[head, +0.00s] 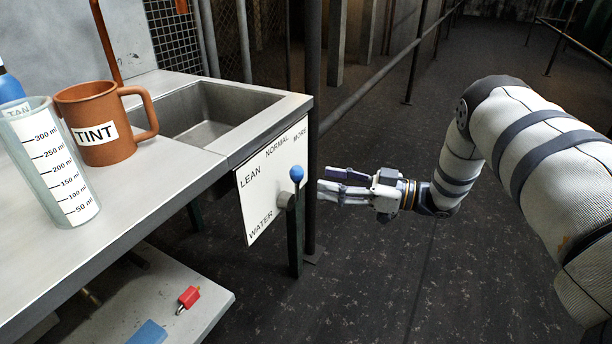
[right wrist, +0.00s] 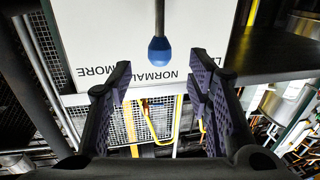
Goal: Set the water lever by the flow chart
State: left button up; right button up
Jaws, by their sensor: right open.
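The water lever has a blue ball knob (head: 297,173) and stands in front of a white panel (head: 262,208) on the bench end, marked LEAN, NORMAL, MORE and WATER. In the right wrist view the panel (right wrist: 110,35) is upside down, and the blue knob (right wrist: 160,50) lies at the word NORMAL. My right gripper (head: 322,188) is open and empty, just right of the lever. In the wrist view the knob shows between its fingers (right wrist: 162,92), beyond the tips; no contact is visible. My left gripper is out of view. I see no flow chart.
A red object (head: 189,297) lies on the lower shelf. The floor right of the bench is clear.

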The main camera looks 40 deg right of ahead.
aim_at(296, 176)
jog(key=b+x, duration=0.1)
jog(key=x, duration=0.7)
jog(key=shift+w+a, duration=0.15)
jog(key=shift+w, duration=0.05)
grip_shut()
